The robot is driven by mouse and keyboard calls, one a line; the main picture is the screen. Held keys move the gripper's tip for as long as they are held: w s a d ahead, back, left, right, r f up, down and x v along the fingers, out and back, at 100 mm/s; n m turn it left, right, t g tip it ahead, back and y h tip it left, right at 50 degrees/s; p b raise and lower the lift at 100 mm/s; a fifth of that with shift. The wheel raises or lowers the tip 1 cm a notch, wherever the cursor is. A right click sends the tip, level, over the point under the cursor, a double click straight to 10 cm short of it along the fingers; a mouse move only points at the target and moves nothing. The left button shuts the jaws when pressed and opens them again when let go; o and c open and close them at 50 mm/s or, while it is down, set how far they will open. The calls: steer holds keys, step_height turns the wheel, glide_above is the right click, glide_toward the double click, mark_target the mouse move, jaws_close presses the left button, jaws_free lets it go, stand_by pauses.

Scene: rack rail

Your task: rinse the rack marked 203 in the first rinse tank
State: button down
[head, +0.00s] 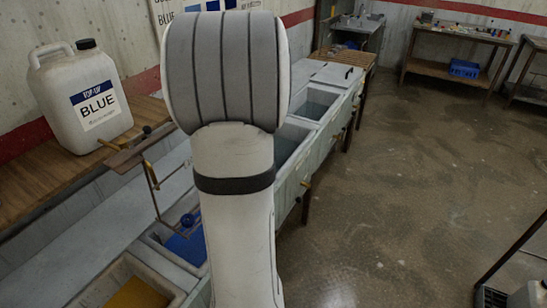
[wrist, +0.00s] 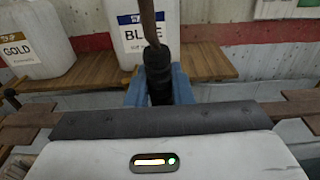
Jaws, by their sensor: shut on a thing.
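My gripper (wrist: 160,122) is shut on a brown bar (wrist: 285,107) that sticks out on both sides of it in the wrist view. In the head view my arm hides the gripper. The bar's left end (head: 130,153) shows there, with a thin frame (head: 155,190) hanging below it over the tank row. I take this to be the rack; no number 203 is readable. The lower part of the frame is partly hidden. Two pale-water tanks, a nearer one (head: 290,140) and a farther one (head: 315,105), show right of my arm; I cannot tell which is the first rinse.
A yellow tank (head: 135,295) and a blue tank (head: 190,245) are in front. A BLUE jug (head: 82,100) stands on the wooden shelf (head: 40,185); a GOLD jug (wrist: 35,42) is left of it in the wrist view. Open floor (head: 400,190) lies to the right.

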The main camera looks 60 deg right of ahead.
steer(key=s+a+b, duration=0.2)
steer(key=s+a, duration=0.4)
steer(key=s, duration=0.4)
steer(key=s+a+b, duration=0.1)
steer(key=s+a, duration=0.5)
steer(key=s, duration=0.4)
steer(key=shift+s+a+b, duration=0.15)
steer(key=shift+a+b, duration=0.1)
steer(key=shift+b, duration=0.1)
stand_by(0.6)
steer(key=shift+r+p, duration=0.25)
steer(key=shift+p, duration=0.25)
steer(key=shift+f+g, duration=0.15)
steer(key=shift+g, duration=0.15)
